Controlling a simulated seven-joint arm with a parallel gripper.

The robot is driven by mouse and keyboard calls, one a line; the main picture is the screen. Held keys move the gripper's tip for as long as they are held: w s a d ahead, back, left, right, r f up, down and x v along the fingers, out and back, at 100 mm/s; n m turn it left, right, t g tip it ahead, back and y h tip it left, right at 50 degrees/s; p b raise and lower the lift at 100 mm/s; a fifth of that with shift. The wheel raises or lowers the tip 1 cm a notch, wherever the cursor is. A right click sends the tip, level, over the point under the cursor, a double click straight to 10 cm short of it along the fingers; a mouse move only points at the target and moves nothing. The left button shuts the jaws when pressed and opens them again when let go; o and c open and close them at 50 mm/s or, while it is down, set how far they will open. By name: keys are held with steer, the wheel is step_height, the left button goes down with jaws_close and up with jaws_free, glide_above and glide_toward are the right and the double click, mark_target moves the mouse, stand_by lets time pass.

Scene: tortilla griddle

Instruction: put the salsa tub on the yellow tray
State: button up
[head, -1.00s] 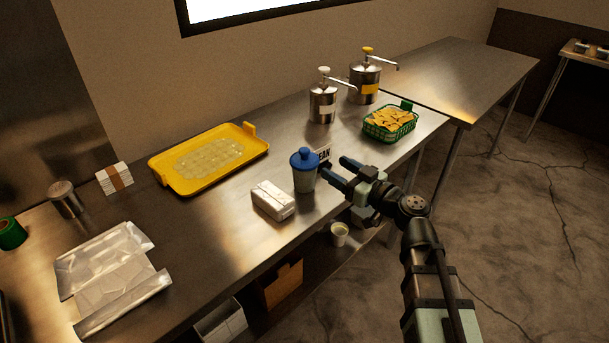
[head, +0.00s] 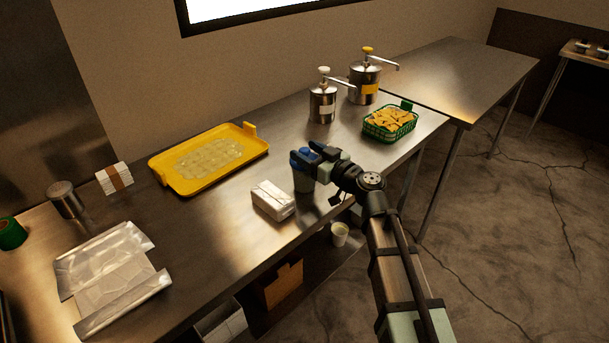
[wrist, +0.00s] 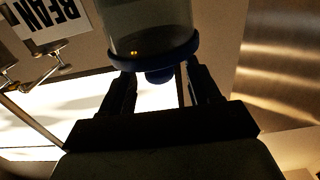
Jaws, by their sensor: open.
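The tub with a blue lid (head: 301,156), which I take as the salsa tub, stands upright on the steel counter near its front edge.
A white wrapped block (head: 272,200) lies just left of the tub. Two pump canisters (head: 322,104) and a green chip basket (head: 390,125) stand to the right. Bare counter separates block and tray.

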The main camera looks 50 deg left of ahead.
steer(key=shift+a, duration=0.8)
jaws_close()
